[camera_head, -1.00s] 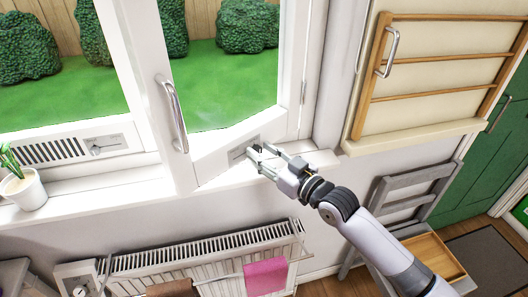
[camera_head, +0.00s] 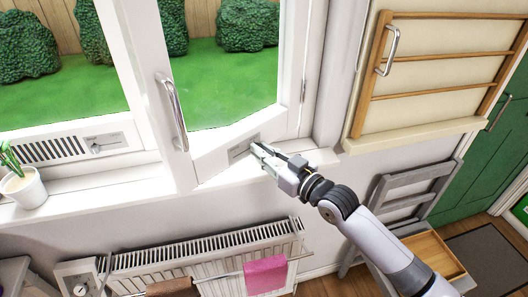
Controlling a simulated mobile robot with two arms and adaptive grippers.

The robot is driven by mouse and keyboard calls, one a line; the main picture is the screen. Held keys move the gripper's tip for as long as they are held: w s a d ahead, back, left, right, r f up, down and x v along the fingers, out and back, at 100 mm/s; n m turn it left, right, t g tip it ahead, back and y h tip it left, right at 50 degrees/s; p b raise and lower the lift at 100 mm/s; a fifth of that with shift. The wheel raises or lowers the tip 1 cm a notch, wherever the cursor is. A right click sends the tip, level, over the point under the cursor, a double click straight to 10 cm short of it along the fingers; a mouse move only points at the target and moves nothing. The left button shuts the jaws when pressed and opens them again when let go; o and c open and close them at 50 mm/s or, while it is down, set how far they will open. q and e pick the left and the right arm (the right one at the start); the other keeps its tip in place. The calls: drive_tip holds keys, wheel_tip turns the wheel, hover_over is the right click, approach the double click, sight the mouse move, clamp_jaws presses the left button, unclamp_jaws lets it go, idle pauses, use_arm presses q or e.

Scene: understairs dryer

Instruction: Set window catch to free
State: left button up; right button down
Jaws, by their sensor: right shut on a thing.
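The window catch is on a small grey plate (camera_head: 244,147) on the bottom rail of the right window sash (camera_head: 212,158), which stands at an angle to the sill. My right gripper (camera_head: 260,151) is at the right end of this plate, with its fingers drawn together. It is shut on the catch's small lever, which the fingers hide, so its setting cannot be read. A metal pull handle (camera_head: 171,113) stands upright on the sash's left stile. My left gripper is not in view.
A vent grille (camera_head: 48,151) and a second lever plate (camera_head: 105,143) are on the left window frame. A potted plant (camera_head: 24,187) stands on the sill. Below are a radiator (camera_head: 205,262) and pink cloth (camera_head: 265,275). A wooden drying rack (camera_head: 430,56) is at right.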

sight(234, 157)
idle(0.3)
drive_tip(key=s+a+p, duration=0.3)
drive_tip(key=a, duration=0.1)
drive_tip(key=shift+s+a+r+p, duration=0.15)
drive_tip(key=shift+s+a+p, duration=0.1)
drive_tip(key=shift+s+p, duration=0.15)
drive_tip(key=shift+s+a, duration=0.2)
drive_tip(key=shift+a, duration=0.05)
drive_tip(key=shift+d+f, duration=0.1)
drive_tip(key=shift+f, duration=0.1)
drive_tip(key=c, duration=1.6)
unclamp_jaws()
drive_tip(key=shift+o, duration=0.4)
